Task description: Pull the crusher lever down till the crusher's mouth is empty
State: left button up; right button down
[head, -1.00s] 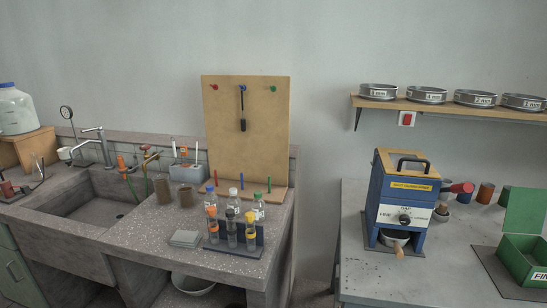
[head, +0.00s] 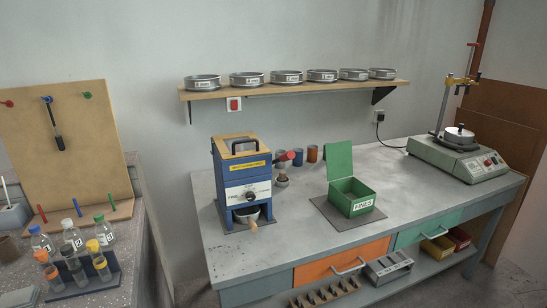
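The crusher (head: 231,172) is a blue box with a wood-coloured top, a yellow label and a dial on its front, standing on the left part of the grey bench. A dark handle-like part shows on its top; I cannot see into the mouth or tell what is in it. A red-ended part (head: 287,157), perhaps the lever, sticks out at the crusher's right side. A bowl (head: 247,212) with a wooden handle sits in the opening at the crusher's foot. Neither of my grippers is in view.
An open green box (head: 351,203) marked FINES stands on a dark mat right of the crusher. Several small cups (head: 312,154) stand behind. A shelf (head: 290,90) with sieves hangs above. A machine with a stand (head: 458,158) is at the bench's right end.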

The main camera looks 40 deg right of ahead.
aim_at(289, 155)
jog(key=z, duration=2.75)
jog(key=k, duration=0.95)
jog(key=u, duration=1.05)
jog(key=i, duration=0.5)
